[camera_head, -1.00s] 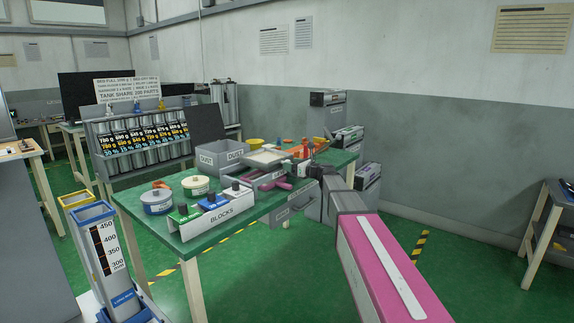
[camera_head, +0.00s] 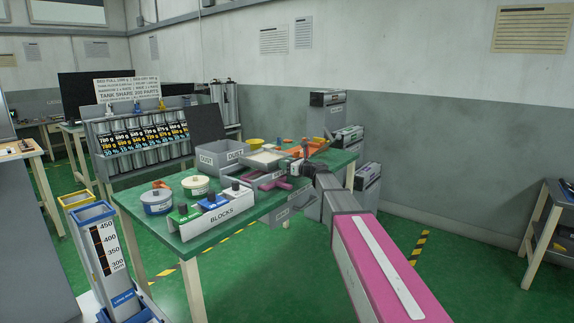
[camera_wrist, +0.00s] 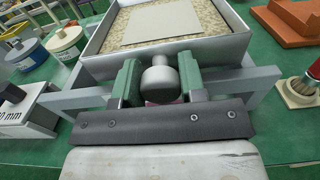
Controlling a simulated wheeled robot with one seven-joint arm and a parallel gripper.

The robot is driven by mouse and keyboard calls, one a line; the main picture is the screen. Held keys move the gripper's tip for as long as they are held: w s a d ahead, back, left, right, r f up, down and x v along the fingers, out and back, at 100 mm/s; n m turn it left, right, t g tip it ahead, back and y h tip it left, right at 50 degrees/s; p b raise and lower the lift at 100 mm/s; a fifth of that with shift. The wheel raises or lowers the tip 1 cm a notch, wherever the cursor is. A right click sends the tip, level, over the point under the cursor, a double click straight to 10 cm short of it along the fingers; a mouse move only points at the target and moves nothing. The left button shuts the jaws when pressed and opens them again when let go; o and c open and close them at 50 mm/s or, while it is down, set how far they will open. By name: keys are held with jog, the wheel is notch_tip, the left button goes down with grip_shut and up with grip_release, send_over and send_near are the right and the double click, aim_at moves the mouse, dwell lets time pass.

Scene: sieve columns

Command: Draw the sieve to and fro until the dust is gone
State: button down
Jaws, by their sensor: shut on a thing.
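The sieve (camera_wrist: 215,48) is a pale grey, open box with a round grey knob (camera_wrist: 159,78) on its near wall. Speckled tan material and a flat beige plate (camera_wrist: 165,24) show inside it in the wrist view. The sieve (camera_head: 263,159) rests on a grey frame on the green table in the head view. My gripper (camera_wrist: 159,84) has its two green fingers on either side of the knob, shut on it. In the head view my gripper (camera_head: 298,166) is small and partly hidden by my arm. I cannot tell how much dust is left.
A grey bin marked DUST (camera_head: 222,158) stands left of the sieve. A BLOCKS rack (camera_head: 222,214) and round tubs (camera_head: 158,201) fill the table's near left. In the wrist view, an orange tray (camera_wrist: 290,22) and a brush (camera_wrist: 300,88) lie at the right.

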aim_at(271, 166)
jog(key=s+a, duration=0.2)
jog(key=s, duration=0.1)
jog(key=s+a, duration=0.2)
jog(key=shift+s, duration=0.25)
jog(key=shift+w, duration=0.1)
jog(key=c, duration=0.7)
grip_release()
jog(key=v, duration=1)
jog(key=shift+s+d, duration=0.3)
